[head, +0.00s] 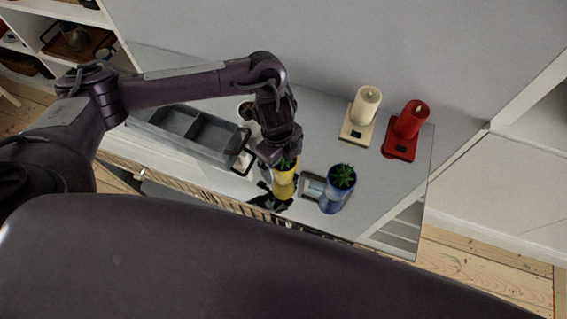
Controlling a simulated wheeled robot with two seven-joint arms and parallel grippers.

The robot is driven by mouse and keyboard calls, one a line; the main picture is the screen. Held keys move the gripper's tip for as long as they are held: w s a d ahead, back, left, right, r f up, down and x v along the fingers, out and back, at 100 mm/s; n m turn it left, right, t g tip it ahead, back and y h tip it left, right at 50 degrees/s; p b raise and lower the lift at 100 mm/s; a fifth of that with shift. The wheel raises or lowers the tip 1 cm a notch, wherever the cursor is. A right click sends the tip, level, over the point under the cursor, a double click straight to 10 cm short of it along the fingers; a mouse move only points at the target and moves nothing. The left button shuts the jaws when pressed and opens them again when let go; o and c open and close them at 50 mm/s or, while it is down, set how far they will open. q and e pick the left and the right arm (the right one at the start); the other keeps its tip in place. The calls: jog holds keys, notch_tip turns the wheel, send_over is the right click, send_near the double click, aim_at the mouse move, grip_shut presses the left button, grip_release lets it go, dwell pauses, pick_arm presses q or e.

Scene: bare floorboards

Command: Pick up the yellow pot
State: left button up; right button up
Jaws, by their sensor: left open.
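A yellow pot (284,183) with a green plant stands near the front edge of the grey cabinet top. My left gripper (279,158) is directly above it, pointing down, and hides part of the plant. The jaws are open, at the height of the plant or just above it as seen from here. I cannot tell whether the fingers touch the leaves. My right gripper is not in view.
A blue pot (333,200) with a plant stands close to the right. A cream candle (366,104) and a red candle (409,121) stand at the back right. A grey divided tray (190,137) lies to the left. The cabinet top (385,190) is clear at the right.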

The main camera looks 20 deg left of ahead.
pick_arm(q)
notch_tip(320, 180, down, 3)
jog(key=shift+w+d+r, duration=0.1)
jog(key=shift+w+d, duration=0.05)
jog(key=c, duration=1.4)
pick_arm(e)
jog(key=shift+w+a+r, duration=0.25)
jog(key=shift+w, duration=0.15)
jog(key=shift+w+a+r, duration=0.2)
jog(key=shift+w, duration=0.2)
pick_arm(q)
jog(key=shift+o, duration=0.2)
jog(key=shift+r, duration=0.15)
